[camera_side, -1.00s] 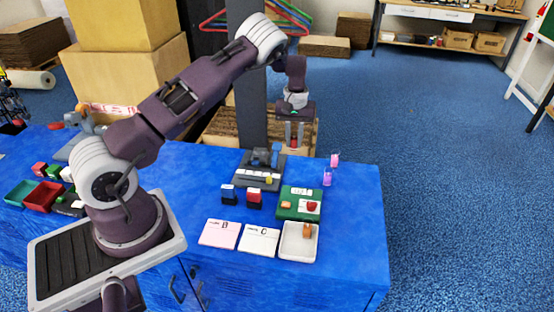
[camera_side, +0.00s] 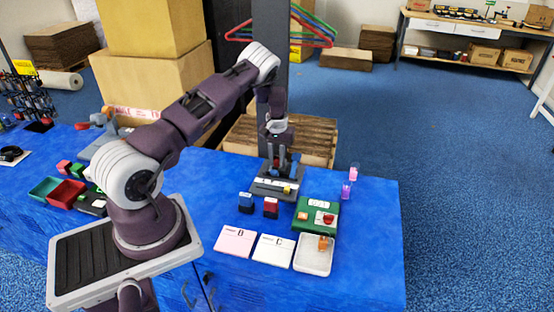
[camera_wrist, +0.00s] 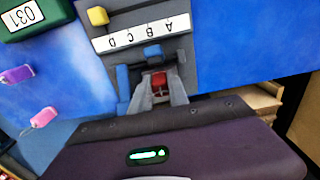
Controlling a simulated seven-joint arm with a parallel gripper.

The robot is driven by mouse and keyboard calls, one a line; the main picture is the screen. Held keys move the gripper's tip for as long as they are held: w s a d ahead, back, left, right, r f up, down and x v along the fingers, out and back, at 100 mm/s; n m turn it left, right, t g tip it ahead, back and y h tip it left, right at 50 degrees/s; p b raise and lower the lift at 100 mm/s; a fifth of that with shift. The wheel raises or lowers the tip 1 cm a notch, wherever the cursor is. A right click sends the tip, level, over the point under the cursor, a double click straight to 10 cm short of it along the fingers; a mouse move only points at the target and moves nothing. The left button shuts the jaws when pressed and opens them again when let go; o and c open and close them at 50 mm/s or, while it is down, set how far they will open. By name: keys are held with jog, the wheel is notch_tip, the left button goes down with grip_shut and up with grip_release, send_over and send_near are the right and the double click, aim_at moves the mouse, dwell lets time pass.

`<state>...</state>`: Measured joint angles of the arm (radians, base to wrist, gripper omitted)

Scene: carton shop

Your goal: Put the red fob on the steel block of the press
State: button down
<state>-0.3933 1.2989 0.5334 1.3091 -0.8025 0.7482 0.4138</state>
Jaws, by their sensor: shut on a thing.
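The press (camera_side: 262,193) is a dark grey fixture on the blue table, with a white A–D label strip (camera_wrist: 143,34), a yellow knob (camera_wrist: 98,16) and blue parts (camera_wrist: 152,51). My gripper (camera_side: 276,166) is low over the back of the press. In the wrist view my gripper (camera_wrist: 158,92) is shut on the red fob (camera_wrist: 158,80), which sits between the two grey fingers beside the blue parts. I cannot tell whether the fob touches the press. The steel block cannot be made out, probably behind the fingers and the fob.
Two dark blocks, one blue-topped (camera_side: 246,198) and one red-topped (camera_side: 271,203), stand in front of the press. A dark post (camera_side: 270,60) rises behind.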

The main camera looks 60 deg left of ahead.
jog(key=c, duration=1.3)
grip_release()
jog(key=shift+f, duration=0.15)
